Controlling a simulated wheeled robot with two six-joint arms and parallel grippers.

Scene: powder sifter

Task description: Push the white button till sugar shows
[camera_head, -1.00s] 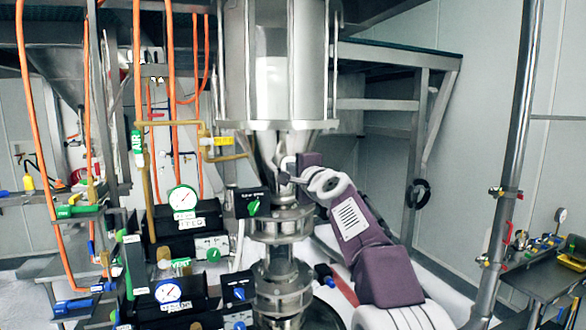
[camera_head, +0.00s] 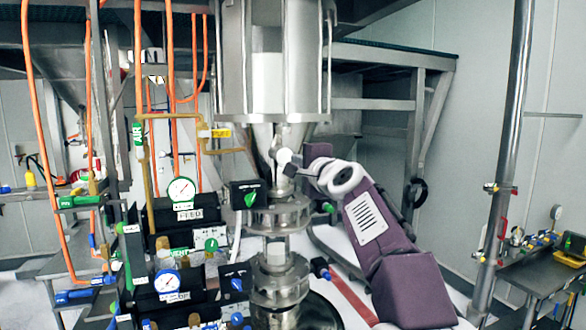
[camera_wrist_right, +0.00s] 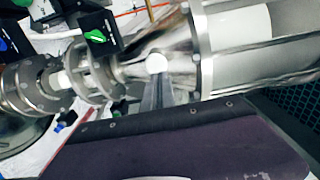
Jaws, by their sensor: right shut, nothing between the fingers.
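The round white button (camera_head: 284,156) is on the steel cone under the hopper. It also shows in the right wrist view (camera_wrist_right: 156,63). My right gripper (camera_head: 283,170) is shut and empty. Its fingertips (camera_wrist_right: 154,84) are right at the button's lower edge in the wrist view; I cannot tell whether they press it. White material, which looks like sugar, shows in the pipe section (camera_head: 277,253) between the flanges below, and in the wrist view (camera_wrist_right: 62,79). White also shows in the hopper (camera_head: 267,85). My left gripper is not in view.
Gauges (camera_head: 181,190) and valve boxes (camera_head: 248,195) crowd the left of the pipe. Orange hoses (camera_head: 170,60) hang at the left. A steel post (camera_head: 512,150) and side table (camera_head: 530,275) stand at the right.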

